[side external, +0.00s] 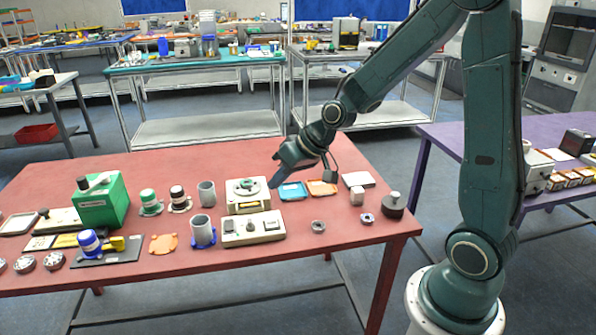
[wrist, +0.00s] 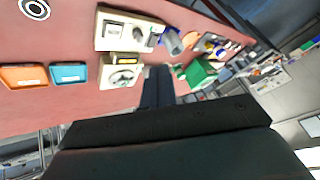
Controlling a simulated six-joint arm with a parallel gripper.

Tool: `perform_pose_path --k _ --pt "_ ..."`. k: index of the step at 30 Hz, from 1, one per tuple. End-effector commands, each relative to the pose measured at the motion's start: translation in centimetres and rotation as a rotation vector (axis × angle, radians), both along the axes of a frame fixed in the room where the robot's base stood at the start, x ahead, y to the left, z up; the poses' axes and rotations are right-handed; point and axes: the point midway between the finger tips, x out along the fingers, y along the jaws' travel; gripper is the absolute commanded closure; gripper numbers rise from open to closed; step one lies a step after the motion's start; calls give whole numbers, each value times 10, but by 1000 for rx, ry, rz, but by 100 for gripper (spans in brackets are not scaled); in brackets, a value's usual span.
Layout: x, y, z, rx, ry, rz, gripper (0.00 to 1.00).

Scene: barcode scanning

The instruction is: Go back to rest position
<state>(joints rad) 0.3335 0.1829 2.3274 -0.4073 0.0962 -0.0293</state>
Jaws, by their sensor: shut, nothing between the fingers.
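My gripper (side external: 275,183) is above the back part of the red table (side external: 330,262), just right of a cream device with a round top (side external: 247,194). Its fingers are shut with nothing between them. In the wrist view the dark fingers of my gripper (wrist: 158,84) point up the picture, close together, beside the same cream device (wrist: 122,72). The gripper appears apart from the table things. My arm reaches in from the right.
A blue tray (side external: 292,191) and an orange tray (side external: 321,188) lie right of the gripper. A cream control box (side external: 253,229) stands in front of the round-topped device. A green box (side external: 102,203) and several small parts are further left.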

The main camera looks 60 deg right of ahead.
Motion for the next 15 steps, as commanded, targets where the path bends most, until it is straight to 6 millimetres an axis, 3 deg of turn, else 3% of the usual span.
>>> perform_pose_path --k 3,15 --pt "-17 9 21 -47 8 32 100" --pt "-85 27 74 -184 49 87 100"
